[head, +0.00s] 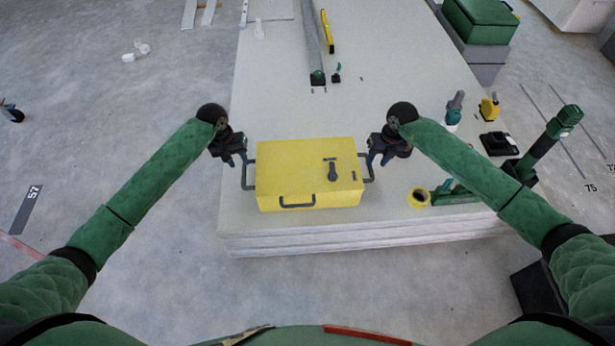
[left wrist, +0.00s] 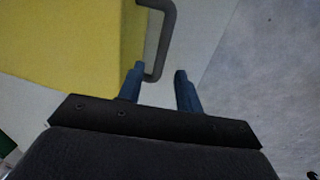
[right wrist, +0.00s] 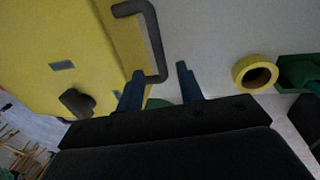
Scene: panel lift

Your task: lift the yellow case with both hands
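The yellow case (head: 305,165) lies on a stack of pale panels (head: 240,228), with a dark handle on each side and one at the front. My left gripper (head: 238,163) is at the left side handle (head: 248,177). In the left wrist view its blue fingers (left wrist: 162,80) are apart, with the end of the handle (left wrist: 162,40) between or just beyond the tips. My right gripper (head: 378,163) is at the right side handle (head: 368,168). In the right wrist view its fingers (right wrist: 160,78) are apart, with the handle (right wrist: 153,45) between or just beyond the tips. Neither grips it visibly.
A yellow tape roll (head: 419,197) and green tools (head: 455,194) lie right of the case. A black box (head: 498,144) stands further right. A grey tube (head: 312,40) and yellow level (head: 328,32) lie behind.

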